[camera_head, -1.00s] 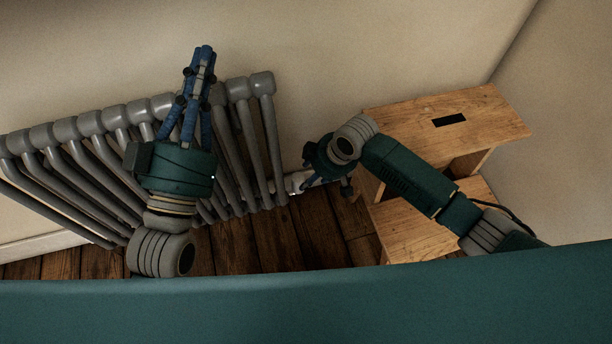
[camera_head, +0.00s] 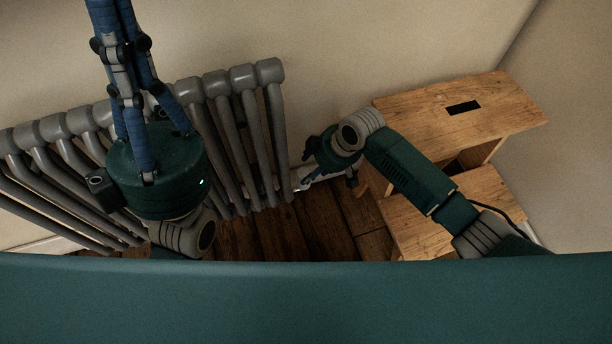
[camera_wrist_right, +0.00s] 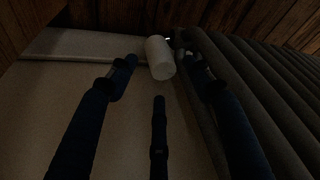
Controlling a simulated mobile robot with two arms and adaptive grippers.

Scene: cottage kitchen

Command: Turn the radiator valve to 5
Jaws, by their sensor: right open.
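The white cylindrical radiator valve (camera_wrist_right: 160,57) shows in the right wrist view, low by the grey radiator (camera_wrist_right: 258,95). No numbers are readable on it. My right gripper (camera_wrist_right: 160,72) is open, with fingers to either side of the valve and a third below it in the picture; I cannot tell whether any touches. In the head view the right gripper (camera_head: 335,172) is beside the radiator's right end (camera_head: 270,130), and a pale bit of the valve (camera_head: 304,184) shows left of it. My left gripper (camera_head: 122,60) is raised in front of the radiator, its fingertips cut off by the top edge.
A wooden step stool (camera_head: 500,112) with a slot in its top stands at the right, close to my right arm. The wooden floor (camera_head: 320,220) is bare between radiator and stool. The plain wall (camera_head: 390,45) is behind.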

